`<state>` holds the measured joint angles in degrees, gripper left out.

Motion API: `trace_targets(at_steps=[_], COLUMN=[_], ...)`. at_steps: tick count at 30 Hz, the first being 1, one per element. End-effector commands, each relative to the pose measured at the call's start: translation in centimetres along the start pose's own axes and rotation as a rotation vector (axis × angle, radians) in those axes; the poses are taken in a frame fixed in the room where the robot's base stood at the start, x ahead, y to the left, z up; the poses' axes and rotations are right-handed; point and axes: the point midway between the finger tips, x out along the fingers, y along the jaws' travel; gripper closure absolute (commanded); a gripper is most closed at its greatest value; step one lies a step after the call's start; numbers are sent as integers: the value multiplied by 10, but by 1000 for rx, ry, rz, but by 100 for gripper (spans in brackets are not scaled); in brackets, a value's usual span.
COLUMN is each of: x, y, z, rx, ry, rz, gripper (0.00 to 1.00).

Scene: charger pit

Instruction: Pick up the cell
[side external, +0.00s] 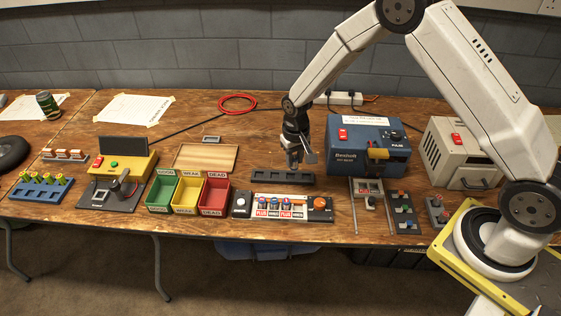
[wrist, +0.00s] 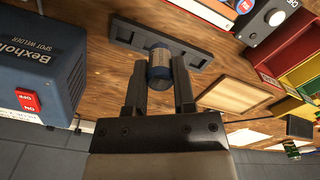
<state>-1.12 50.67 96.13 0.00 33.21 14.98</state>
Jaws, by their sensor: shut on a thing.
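The cell (wrist: 161,66) is a small cylinder with blue ends and a silver-grey middle. In the wrist view it stands between the two dark fingers of my gripper (wrist: 159,64), which are shut on it. A long dark grey rack (wrist: 197,60) lies behind the cell in that view. In the side view my gripper (side external: 294,162) points down just over the same rack (side external: 265,178). The cell is too small and covered to make out there. I cannot tell whether its lower end is still inside the rack.
A blue spot welder (side external: 345,155) stands to the right of my gripper. A control strip (side external: 243,212) with coloured cells lies in front. Green, yellow and red bins (side external: 213,212) and a wooden tray (side external: 207,158) are to the left.

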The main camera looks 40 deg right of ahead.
Motion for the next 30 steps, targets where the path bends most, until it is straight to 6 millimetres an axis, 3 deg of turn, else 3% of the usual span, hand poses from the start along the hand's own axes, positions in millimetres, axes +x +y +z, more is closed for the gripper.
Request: trace_targets(at_steps=[12, 30], x=[-21, -25], y=[12, 15], z=[44, 56], rx=[0, 0], ry=[0, 1], rz=[0, 0], gripper=[100, 100])
